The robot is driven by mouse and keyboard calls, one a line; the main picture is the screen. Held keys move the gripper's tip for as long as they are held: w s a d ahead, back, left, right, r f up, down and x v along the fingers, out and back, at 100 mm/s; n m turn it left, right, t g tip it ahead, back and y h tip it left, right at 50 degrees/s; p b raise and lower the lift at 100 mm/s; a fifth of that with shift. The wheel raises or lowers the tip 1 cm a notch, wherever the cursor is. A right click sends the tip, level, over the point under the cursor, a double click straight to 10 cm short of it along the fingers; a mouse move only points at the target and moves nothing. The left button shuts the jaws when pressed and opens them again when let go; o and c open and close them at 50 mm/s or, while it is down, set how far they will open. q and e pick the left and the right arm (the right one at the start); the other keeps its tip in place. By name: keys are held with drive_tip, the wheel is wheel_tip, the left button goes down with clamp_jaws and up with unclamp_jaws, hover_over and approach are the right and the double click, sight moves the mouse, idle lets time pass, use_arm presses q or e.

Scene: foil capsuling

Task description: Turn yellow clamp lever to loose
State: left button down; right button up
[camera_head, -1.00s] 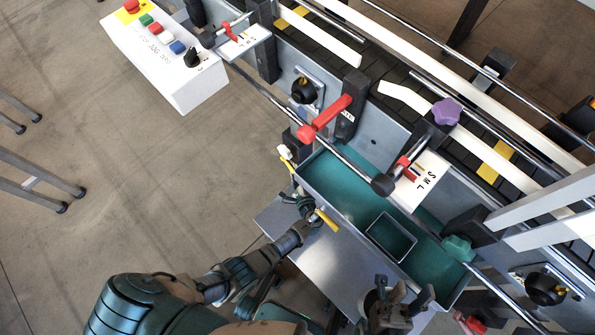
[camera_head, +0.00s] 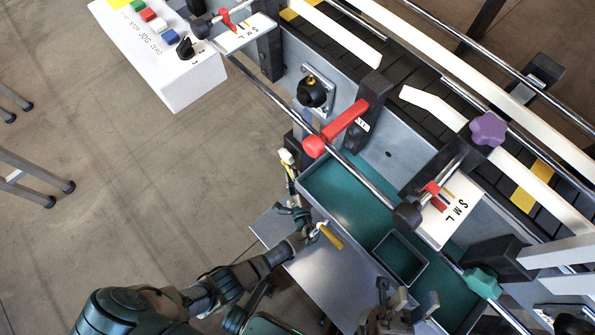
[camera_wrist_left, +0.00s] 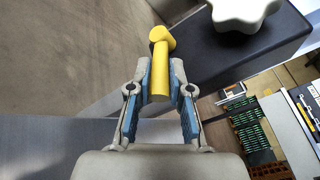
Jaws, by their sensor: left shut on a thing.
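The yellow clamp lever (camera_head: 332,237) shows at the near left edge of the green tray in the head view. In the left wrist view the yellow lever (camera_wrist_left: 160,72) stands between my fingers, its rounded end up. My left gripper (camera_head: 314,231) is shut on it; both fingers, blue-padded in the left wrist view (camera_wrist_left: 161,82), lie along its sides. The fingers partly hide the lever in the head view. My right gripper (camera_head: 408,307) is at the bottom of the head view, its fingers apart and nothing seen between them.
A green tray (camera_head: 330,180) with a small box (camera_head: 400,258) in it lies beside the conveyor. A red handle (camera_head: 337,128) and a purple knob (camera_head: 487,129) are farther up. A white knob (camera_wrist_left: 245,10) on a black block (camera_wrist_left: 225,50) is close to the lever.

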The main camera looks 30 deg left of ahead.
use_arm(q)
drive_tip(key=shift+s+d+f, duration=0.15)
drive_tip(key=shift+d+f, duration=0.3)
drive_tip(key=c, duration=1.3)
unclamp_jaws()
drive_tip(key=shift+f, duration=0.1)
drive_tip(key=shift+c, duration=0.2)
drive_tip(key=shift+d+r, duration=0.1)
drive_tip(key=shift+r, duration=0.1)
drive_tip(key=shift+m, duration=0.3)
drive_tip(key=v, duration=1.1)
drive_tip(key=shift+s+d+f, duration=0.2)
drive_tip(key=shift+s+d, duration=0.1)
